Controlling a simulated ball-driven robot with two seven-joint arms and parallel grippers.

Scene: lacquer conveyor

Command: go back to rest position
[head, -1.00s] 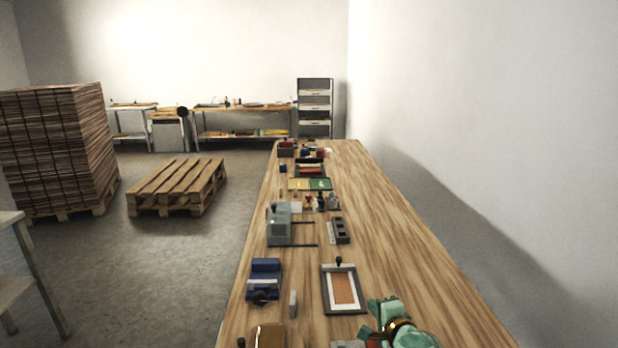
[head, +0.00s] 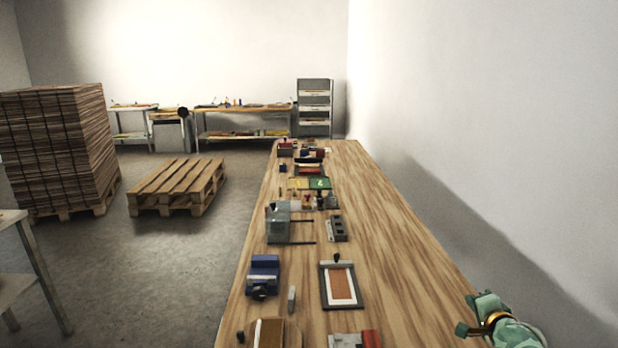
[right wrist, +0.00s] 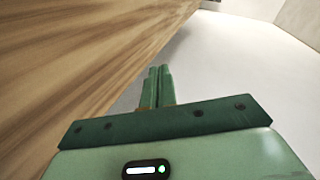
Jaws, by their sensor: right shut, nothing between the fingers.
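My right gripper (head: 474,314) is at the lower right in the head view, by the right edge of the long wooden table. In the right wrist view its two green fingers (right wrist: 157,86) are together with nothing between them. The wooden table (head: 400,250) runs away from me, and its edge also shows at the left of the right wrist view (right wrist: 80,60). My left gripper is not in view.
A framed board (head: 341,285), a blue device (head: 263,275) and a grey machine (head: 278,222) stand on the table's left half. Its right half is mostly bare. A white wall (head: 500,130) stands to the right. A pallet (head: 178,186) lies on the floor at left.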

